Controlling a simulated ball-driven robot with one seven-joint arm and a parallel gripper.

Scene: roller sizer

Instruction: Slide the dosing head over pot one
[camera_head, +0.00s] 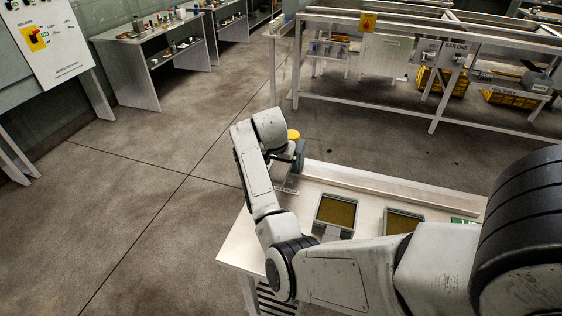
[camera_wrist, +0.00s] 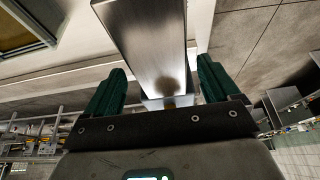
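In the wrist view my gripper (camera_wrist: 160,85) has its two green fingers spread wide. A bare metal beam or box-like piece (camera_wrist: 150,40) lies between and beyond them, with narrow gaps visible beside it; contact is not shown. I cannot tell whether this piece belongs to the dosing head. In the head view my arm bends over the left end of a pale table (camera_head: 245,245), and the wrist hides most of the gripper. No pot can be made out for certain.
Two grey-rimmed trays with brown contents, a left one (camera_head: 318,222) and a right one (camera_head: 388,222), sit on the table. A raised rail (camera_head: 400,190) runs along its far edge. A white frame bench (camera_head: 365,107) stands behind. Floor at left is clear.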

